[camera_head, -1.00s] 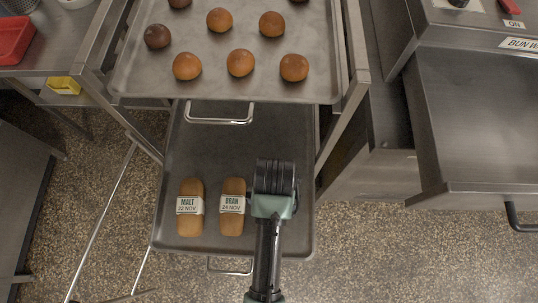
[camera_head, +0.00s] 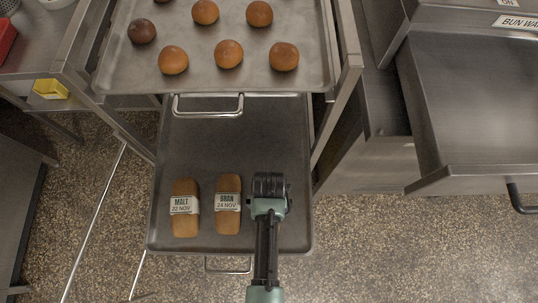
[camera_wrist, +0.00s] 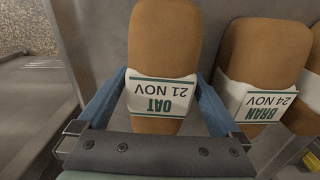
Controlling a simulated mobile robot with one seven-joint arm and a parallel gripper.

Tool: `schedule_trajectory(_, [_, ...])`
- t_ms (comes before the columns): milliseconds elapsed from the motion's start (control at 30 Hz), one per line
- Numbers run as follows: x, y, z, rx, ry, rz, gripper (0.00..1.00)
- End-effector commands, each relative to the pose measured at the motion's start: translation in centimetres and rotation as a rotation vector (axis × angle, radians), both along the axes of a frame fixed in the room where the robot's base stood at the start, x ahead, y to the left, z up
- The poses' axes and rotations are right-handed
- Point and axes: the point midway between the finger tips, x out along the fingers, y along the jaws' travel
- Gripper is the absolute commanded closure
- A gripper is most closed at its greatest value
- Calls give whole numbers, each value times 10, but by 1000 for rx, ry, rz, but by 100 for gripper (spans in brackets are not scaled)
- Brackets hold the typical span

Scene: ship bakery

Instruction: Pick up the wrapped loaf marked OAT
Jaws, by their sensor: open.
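The wrapped loaf marked OAT (camera_wrist: 163,50) is a brown loaf with a white paper band reading OAT 21 NOV, upside down in the wrist view. My gripper (camera_wrist: 161,75) is open, with one blue finger on each side of this loaf around its band. I cannot tell whether the fingers touch it. In the head view my gripper (camera_head: 269,186) is over the lower tray (camera_head: 240,135) and hides the OAT loaf. The loaf marked BRAN (camera_head: 228,218) lies just left of my gripper, and the loaf marked MALT (camera_head: 185,222) lies further left.
An upper tray (camera_head: 215,83) with several round buns overhangs the back of the lower tray. The lower tray is bare behind the loaves. Steel equipment (camera_head: 470,110) stands at the right and a steel table (camera_head: 50,45) at the upper left.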

Motion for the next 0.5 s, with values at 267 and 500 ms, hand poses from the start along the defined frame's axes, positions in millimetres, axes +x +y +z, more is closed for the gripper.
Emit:
schedule_trajectory(267, [0,0,-4,0,-1,0,0])
schedule_trajectory(500, [0,0,-4,0,0,0,41])
